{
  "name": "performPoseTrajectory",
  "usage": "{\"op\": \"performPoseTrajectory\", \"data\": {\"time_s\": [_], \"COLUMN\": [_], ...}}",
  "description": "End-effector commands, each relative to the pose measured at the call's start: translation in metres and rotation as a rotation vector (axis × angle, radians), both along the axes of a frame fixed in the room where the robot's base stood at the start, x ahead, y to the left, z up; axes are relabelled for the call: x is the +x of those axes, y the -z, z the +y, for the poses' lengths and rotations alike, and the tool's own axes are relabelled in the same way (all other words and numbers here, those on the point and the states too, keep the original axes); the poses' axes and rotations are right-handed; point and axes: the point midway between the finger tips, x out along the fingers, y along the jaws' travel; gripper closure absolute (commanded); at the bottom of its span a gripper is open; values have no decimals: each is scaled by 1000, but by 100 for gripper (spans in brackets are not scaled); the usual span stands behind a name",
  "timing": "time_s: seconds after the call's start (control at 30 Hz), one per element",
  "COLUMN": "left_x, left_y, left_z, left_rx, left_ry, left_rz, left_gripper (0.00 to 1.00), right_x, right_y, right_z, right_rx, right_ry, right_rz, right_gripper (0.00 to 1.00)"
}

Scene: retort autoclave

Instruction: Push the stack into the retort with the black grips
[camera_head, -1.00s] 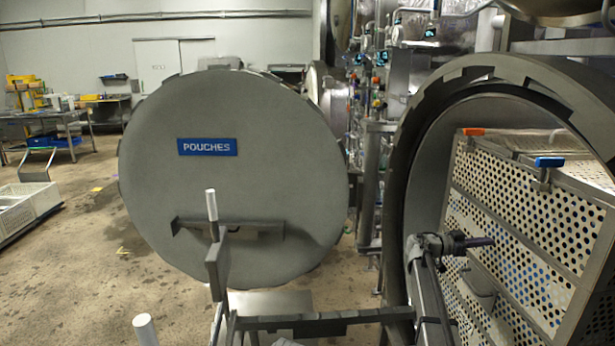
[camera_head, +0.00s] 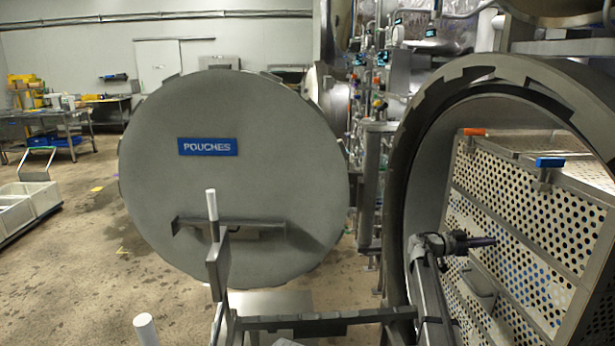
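The stack (camera_head: 520,222) is perforated metal baskets inside the round mouth of the retort (camera_head: 400,215) at right. An orange clip (camera_head: 474,132) and a blue clip (camera_head: 549,162) sit on its top edge. A metal handle (camera_head: 479,284) is on its near face. My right gripper (camera_head: 468,241) is at the left part of that face, above the handle. A dark bar-like piece (camera_head: 484,241) shows at its tip; I cannot tell whether it is a black grip or the fingers, or whether they touch the stack. My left gripper is out of view.
The open round door (camera_head: 235,190) labelled POUCHES stands left of the retort. A metal frame (camera_head: 310,319) with white-topped posts (camera_head: 212,205) lies in front of the mouth. Pipes and valves (camera_head: 378,110) stand behind. White crates (camera_head: 28,205) are at far left, with open floor between.

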Motion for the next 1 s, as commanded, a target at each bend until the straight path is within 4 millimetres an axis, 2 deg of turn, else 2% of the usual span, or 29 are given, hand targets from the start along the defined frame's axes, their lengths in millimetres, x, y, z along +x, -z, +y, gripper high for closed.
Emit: {"op": "performPoseTrajectory", "data": {"time_s": [0.3, 1.0], "left_x": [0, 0], "left_y": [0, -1], "left_z": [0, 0], "left_rx": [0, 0], "left_ry": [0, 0], "left_rz": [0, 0], "left_gripper": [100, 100], "right_x": [0, 3], "right_y": [-1, -2], "right_z": [-18, -41], "right_rx": [-5, -8], "right_ry": [6, 5], "right_rz": [2, 3], "right_gripper": [100, 100]}}
